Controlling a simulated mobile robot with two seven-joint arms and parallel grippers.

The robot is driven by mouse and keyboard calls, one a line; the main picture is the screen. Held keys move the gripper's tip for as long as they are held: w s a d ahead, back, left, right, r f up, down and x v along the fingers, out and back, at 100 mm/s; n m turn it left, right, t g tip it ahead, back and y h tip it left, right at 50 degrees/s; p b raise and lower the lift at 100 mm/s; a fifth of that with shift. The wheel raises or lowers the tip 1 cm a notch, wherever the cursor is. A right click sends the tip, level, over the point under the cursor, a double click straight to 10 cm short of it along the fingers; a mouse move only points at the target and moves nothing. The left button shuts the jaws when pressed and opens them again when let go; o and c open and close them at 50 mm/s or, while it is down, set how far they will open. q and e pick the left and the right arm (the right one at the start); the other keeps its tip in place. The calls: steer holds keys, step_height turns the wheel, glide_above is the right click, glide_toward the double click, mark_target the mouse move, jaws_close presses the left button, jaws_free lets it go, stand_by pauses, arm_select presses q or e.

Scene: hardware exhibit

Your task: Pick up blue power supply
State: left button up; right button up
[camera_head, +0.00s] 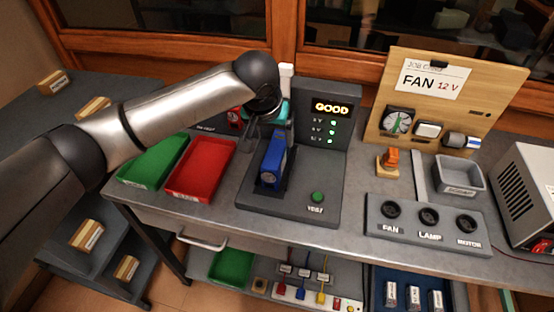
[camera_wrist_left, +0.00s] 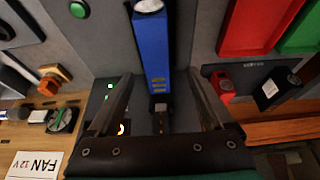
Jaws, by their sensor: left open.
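The blue power supply (camera_head: 272,160) sits in a dark holder on the grey test station (camera_head: 330,190), whose display reads GOOD with several green lights lit. My left gripper (camera_head: 258,122) is just behind and above it, near the display, partly hidden by my wrist. In the left wrist view, the blue power supply (camera_wrist_left: 152,50) runs down the middle of the picture toward the gap between the two open fingers of my left gripper (camera_wrist_left: 160,78). I cannot tell whether either finger touches it. My right gripper is not in view.
Left of the station are a red tray (camera_head: 200,168) and a green tray (camera_head: 152,162). Red and dark units stand behind them. To the right are a FAN/LAMP/MOTOR socket panel (camera_head: 425,225), a grey bin (camera_head: 458,175) and a wooden job board (camera_head: 440,90). A green button (camera_head: 318,197) is at the station's front.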

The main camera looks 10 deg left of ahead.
mark_target(277, 146)
arm_select(q)
steer(key=shift+d+b+x, duration=0.15)
steer(key=shift+b+x, duration=0.35)
steer(key=shift+x, duration=1.1)
steer(key=shift+d+b+x, duration=0.15)
steer(key=shift+b+x, duration=0.35)
steer(key=shift+x, duration=1.15)
steer(key=shift+w, duration=0.1)
steer(key=shift+c, duration=0.2)
jaws_close()
steer(key=shift+r, duration=0.15)
